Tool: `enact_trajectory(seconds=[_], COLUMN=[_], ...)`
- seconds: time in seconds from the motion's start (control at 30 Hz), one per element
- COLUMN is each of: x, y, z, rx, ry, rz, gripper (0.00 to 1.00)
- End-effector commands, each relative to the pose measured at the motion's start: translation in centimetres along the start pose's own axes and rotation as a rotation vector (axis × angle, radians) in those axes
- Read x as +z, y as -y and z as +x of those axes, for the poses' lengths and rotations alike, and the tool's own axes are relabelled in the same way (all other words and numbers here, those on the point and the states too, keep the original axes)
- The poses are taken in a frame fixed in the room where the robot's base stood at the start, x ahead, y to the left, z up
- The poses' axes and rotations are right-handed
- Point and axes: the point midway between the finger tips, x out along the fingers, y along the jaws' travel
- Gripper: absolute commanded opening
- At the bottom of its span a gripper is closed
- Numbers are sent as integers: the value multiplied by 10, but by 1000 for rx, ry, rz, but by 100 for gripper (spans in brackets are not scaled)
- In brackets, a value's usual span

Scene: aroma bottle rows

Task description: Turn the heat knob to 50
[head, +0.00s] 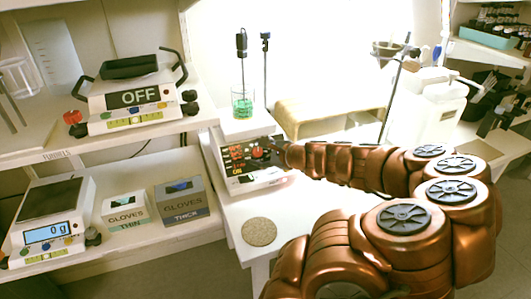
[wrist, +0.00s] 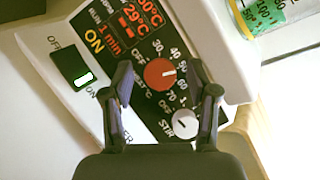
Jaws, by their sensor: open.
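The red heat knob (wrist: 158,76) is on the black control panel of the white hotplate in the wrist view. Its white mark points right, toward about the 50 on the dial. The display (wrist: 125,25) shows 29°C and 1 min; the line above, partly cut off, seems to read 50°C. My gripper (wrist: 164,84) is open, with one finger on each side of the knob. I cannot tell whether the fingers touch it. In the head view the hotplate (head: 262,182) stands on the white bench, and my gripper (head: 272,148) reaches its panel from the right.
A white stir knob (wrist: 186,123) sits close below the right finger. A lit power switch (wrist: 76,66) is to the left. A beaker of green liquid (head: 242,105) stands on the hotplate. A round cork mat (head: 259,232) lies in front. Glove boxes (head: 182,203) and scales are on the left.

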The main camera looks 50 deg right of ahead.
Motion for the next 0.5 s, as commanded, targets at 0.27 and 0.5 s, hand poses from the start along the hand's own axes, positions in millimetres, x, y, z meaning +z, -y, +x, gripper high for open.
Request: enact_trajectory(seconds=[0.27, 0.5], x=[0, -1], y=[1, 1], z=[-21, -51], rx=[-3, -3], ry=[-1, -4], rz=[-1, -2], gripper=[59, 59])
